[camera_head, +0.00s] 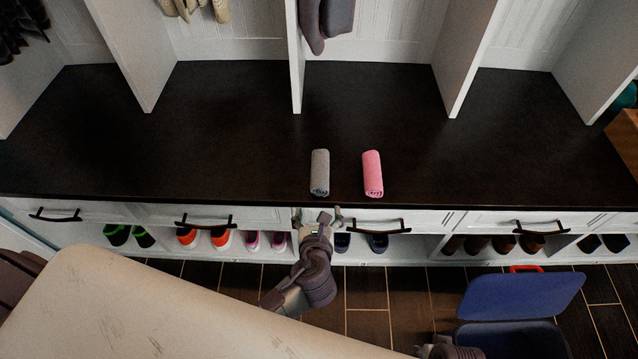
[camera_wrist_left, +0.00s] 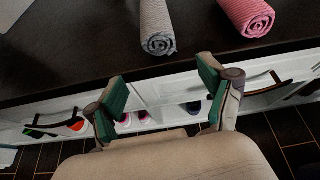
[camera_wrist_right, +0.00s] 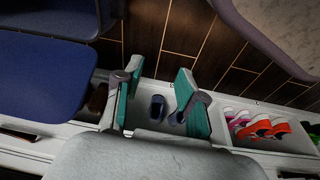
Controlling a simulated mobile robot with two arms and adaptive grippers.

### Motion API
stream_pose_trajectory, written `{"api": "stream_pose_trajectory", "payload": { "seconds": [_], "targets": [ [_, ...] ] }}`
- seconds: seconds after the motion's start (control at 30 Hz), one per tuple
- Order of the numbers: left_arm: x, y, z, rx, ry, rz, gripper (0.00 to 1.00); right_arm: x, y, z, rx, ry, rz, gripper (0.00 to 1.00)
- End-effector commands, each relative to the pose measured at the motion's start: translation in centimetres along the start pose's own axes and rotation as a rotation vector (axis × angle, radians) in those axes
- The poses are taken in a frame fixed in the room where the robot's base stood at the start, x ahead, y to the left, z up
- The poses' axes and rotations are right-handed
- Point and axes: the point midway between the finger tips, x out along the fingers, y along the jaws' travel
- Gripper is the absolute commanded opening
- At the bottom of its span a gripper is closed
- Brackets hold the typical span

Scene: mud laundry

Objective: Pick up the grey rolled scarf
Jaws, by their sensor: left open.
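The grey rolled scarf (camera_head: 320,172) lies on the dark bench top near its front edge, with its long side pointing away from me. A pink rolled cloth (camera_head: 373,174) lies just right of it. My left gripper (camera_head: 317,215) is open and empty, in front of the bench edge and short of the grey scarf. In the left wrist view the grey scarf (camera_wrist_left: 157,28) is beyond the two open fingers (camera_wrist_left: 160,95), apart from them. My right gripper (camera_wrist_right: 155,85) is open and empty in the right wrist view; only part of that arm shows at the bottom of the head view.
The dark bench top (camera_head: 220,130) is otherwise clear. White dividers (camera_head: 470,50) rise behind it. Drawers with black handles (camera_head: 378,227) and cubbies with several shoes (camera_head: 205,237) are below. A blue bin with its lid open (camera_head: 520,297) stands on the floor at the right.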

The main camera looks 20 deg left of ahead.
Motion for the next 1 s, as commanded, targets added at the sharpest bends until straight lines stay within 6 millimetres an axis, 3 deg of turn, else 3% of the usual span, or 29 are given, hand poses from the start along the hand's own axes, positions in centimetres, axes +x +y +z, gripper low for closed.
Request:
{"api": "stream_pose_trajectory", "payload": {
  "seconds": [0.13, 0.5, 0.77, 1.0],
  "targets": [
    [0.3, -0.4, 1.6, 0.073, -0.055, 0.006, 0.81, -0.9, 0.1, -0.6, 0.001, 0.008, 0.002, 0.4],
    [6.9, -0.4, 2.2, 0.076, -0.056, 0.007, 0.81, -6.6, 0.4, -2.7, 0.007, 0.042, 0.007, 0.4],
    [8.5, -0.3, 2.5, 0.074, -0.055, 0.006, 0.81, -8.4, 0.5, -3.0, 0.008, 0.049, 0.009, 0.4],
    [11.5, -0.1, 3.3, 0.072, -0.055, 0.006, 0.81, -12.0, 0.6, -3.2, 0.01, 0.072, 0.012, 0.4]
  ]
}}
